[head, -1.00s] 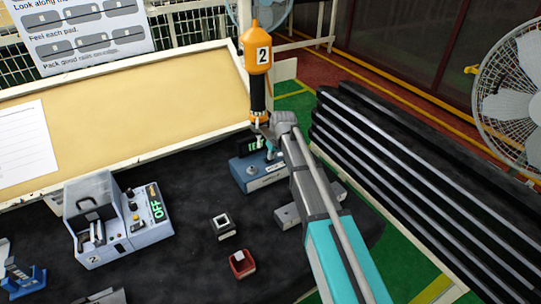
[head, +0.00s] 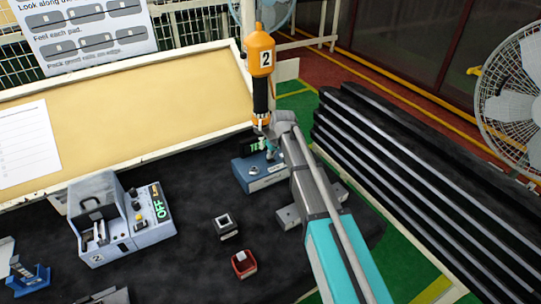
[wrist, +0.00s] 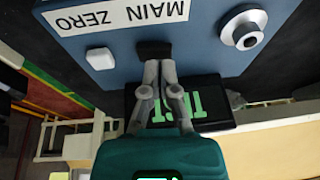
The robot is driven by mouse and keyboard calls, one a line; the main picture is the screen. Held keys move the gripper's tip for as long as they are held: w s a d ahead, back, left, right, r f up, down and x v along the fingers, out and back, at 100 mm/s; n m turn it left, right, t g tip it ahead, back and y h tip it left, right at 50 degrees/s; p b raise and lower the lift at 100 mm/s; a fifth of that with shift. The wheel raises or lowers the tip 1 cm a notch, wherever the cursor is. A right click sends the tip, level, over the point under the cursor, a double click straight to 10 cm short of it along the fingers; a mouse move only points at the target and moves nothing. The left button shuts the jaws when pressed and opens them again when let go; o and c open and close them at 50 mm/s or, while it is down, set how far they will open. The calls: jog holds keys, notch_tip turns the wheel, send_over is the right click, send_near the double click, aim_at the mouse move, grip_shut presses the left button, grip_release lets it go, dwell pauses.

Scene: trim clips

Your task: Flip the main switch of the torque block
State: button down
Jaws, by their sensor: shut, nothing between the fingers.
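The torque block (head: 261,174) is a blue box with a dark display on the right part of the black table. In the wrist view its blue top (wrist: 200,50) fills the upper part, with a white label (wrist: 125,12) reading MAIN and ZERO. A black switch (wrist: 153,48), a white button (wrist: 100,58) and a round grey knob (wrist: 243,27) sit on it. My gripper (wrist: 161,68) is shut and empty, its fingertips right at the black switch; I cannot tell whether they touch. The display (wrist: 190,108), with green characters, is partly hidden behind the fingers.
An orange tool (head: 260,70) marked 2 hangs upright just above and behind my gripper. A grey machine (head: 140,232) with a green OFF readout stands left. Stacked dark rails (head: 400,180) stand right of the table.

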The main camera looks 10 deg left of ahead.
aim_at(271, 160)
jog(key=shift+d+r+p, duration=0.1)
jog(key=shift+r+p, duration=1.55)
jog(key=shift+r, duration=0.2)
jog(key=p+v, duration=0.9)
jog(key=shift+s+d+r, duration=0.15)
jog(key=shift+d, duration=0.1)
jog(key=s+d+f+m+g+h+b, duration=0.1)
jog(key=s+d+f+m+b, duration=0.2)
jog(key=s+d, duration=0.8)
jog(key=s+d+f+m+g+h+b, duration=0.1)
jog(key=s+d+f+m+b, duration=0.3)
jog(key=s+d, duration=0.6)
jog(key=d+f, duration=0.1)
jog(key=d, duration=0.3)
jog(key=shift+s+f+h+b, duration=0.25)
jog(key=shift+s+h+b, duration=0.05)
jog(key=shift+s+b, duration=0.1)
jog(key=shift+d, duration=0.1)
